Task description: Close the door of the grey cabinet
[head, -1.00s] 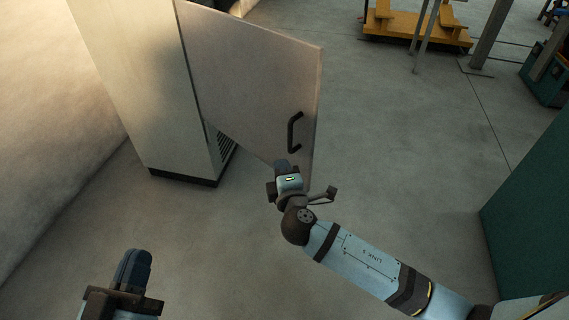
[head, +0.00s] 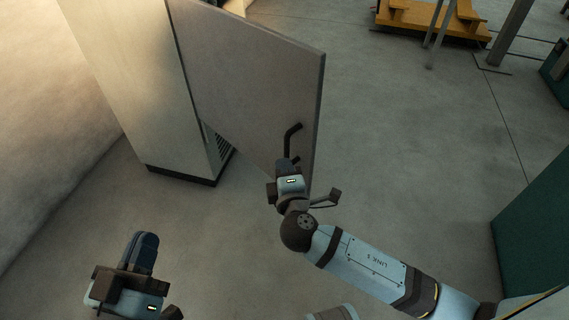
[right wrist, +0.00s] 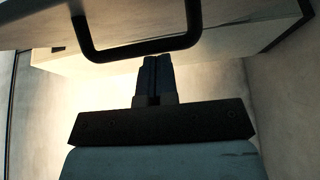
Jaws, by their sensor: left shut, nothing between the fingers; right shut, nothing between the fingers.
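The grey cabinet (head: 140,90) stands at the upper left in the head view. Its door (head: 245,85) is open, swung out to the right, with a dark bar handle (head: 292,137) near its free edge. My right gripper (head: 284,165) is shut and empty at the handle's lower end, hiding part of it. In the right wrist view, the shut fingertips (right wrist: 154,62) are close to the handle's bar (right wrist: 140,50); I cannot tell whether they touch. My left gripper (head: 142,242) is shut and empty at the lower left, apart from the cabinet and door.
A pale wall (head: 40,150) runs along the left. A green block (head: 535,225) stands at the right edge. A yellow-orange platform (head: 435,25) with posts is at the back right. The concrete floor between the door and the green block is clear, apart from my right arm.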

